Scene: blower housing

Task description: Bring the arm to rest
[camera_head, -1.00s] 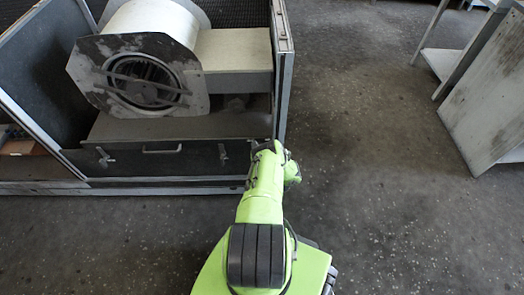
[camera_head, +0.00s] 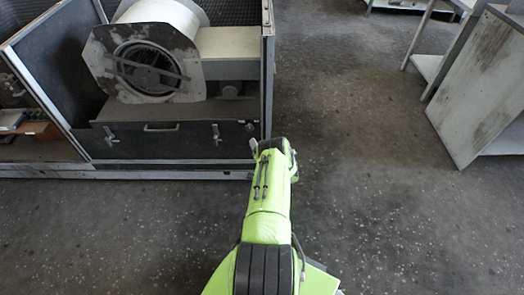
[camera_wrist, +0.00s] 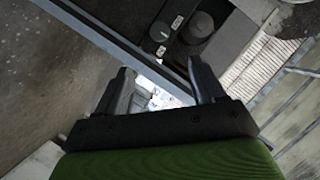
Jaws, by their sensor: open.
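My gripper (camera_wrist: 162,90) shows in the wrist view with its two dark fingers spread apart. Nothing is held between them. Beyond the fingers are a grey metal frame edge and dark knob-like parts (camera_wrist: 199,25). In the head view my green arm reaches forward from the bottom middle toward the right front corner of the blower housing (camera_head: 180,140); the gripper itself is hidden at the arm's far end there. The blower (camera_head: 150,65), a pale drum with a round dark opening and a bar across it, sits inside the housing.
A grey panel (camera_head: 480,90) leans by a metal table or shelf (camera_head: 428,68) at the right. A low front panel with a handle (camera_head: 160,127) closes the housing's lower front. Small items lie in the left bay (camera_head: 30,128). Speckled floor (camera_head: 370,200) is clear between housing and table.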

